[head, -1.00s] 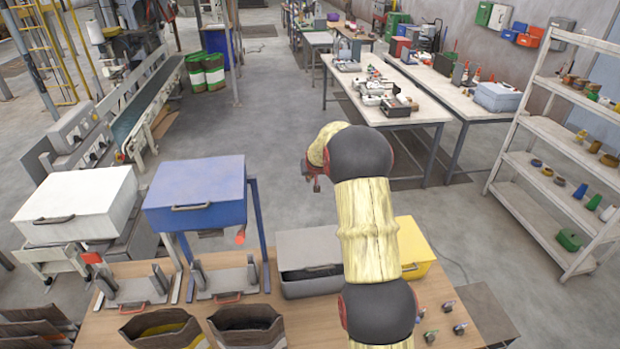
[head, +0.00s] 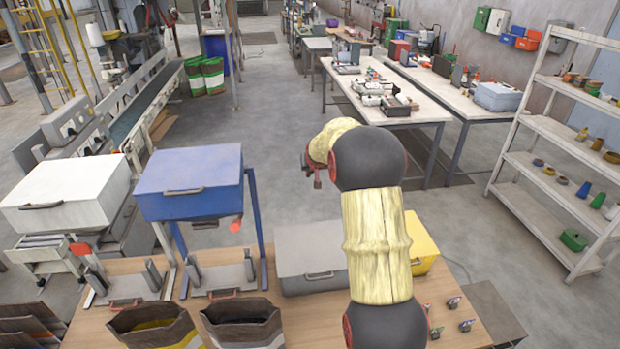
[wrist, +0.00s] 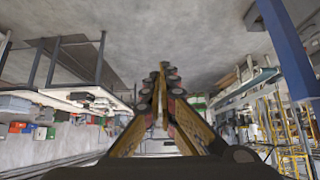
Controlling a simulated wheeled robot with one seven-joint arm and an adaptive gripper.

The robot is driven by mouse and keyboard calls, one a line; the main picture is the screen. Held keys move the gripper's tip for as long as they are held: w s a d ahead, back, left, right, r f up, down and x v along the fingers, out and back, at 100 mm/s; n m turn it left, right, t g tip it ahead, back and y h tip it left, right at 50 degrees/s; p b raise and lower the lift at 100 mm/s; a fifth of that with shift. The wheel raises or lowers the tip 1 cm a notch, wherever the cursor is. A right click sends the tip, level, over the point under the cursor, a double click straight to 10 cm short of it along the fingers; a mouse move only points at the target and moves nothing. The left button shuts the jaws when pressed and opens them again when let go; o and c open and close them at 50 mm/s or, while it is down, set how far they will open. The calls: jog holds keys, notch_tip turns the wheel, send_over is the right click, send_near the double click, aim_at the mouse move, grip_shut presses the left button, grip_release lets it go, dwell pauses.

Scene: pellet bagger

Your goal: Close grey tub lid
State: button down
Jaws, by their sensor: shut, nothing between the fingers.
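The grey tub (head: 310,262) stands on the wooden table in the head view, between the blue box on its stand and my arm. Its grey lid (head: 305,240) lies flat over the top, and a handle shows on its front edge. My arm hides the tub's right side. My gripper (head: 318,176) is up above and beyond the tub, apart from it. In the wrist view my gripper (wrist: 162,75) has its fingers together with nothing between them. The tub is not in the wrist view.
A yellow tub (head: 422,240) stands right of the grey one, partly behind my arm. The blue box (head: 190,180) and white box (head: 65,190) stand at left. Two open bags (head: 245,322) sit at the table's front. Small knobs (head: 450,304) are at right.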

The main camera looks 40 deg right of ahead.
jog(key=b, duration=0.4)
jog(key=shift+s+a+f, duration=0.15)
jog(key=shift+s+f, duration=0.1)
jog(key=shift+f, duration=0.15)
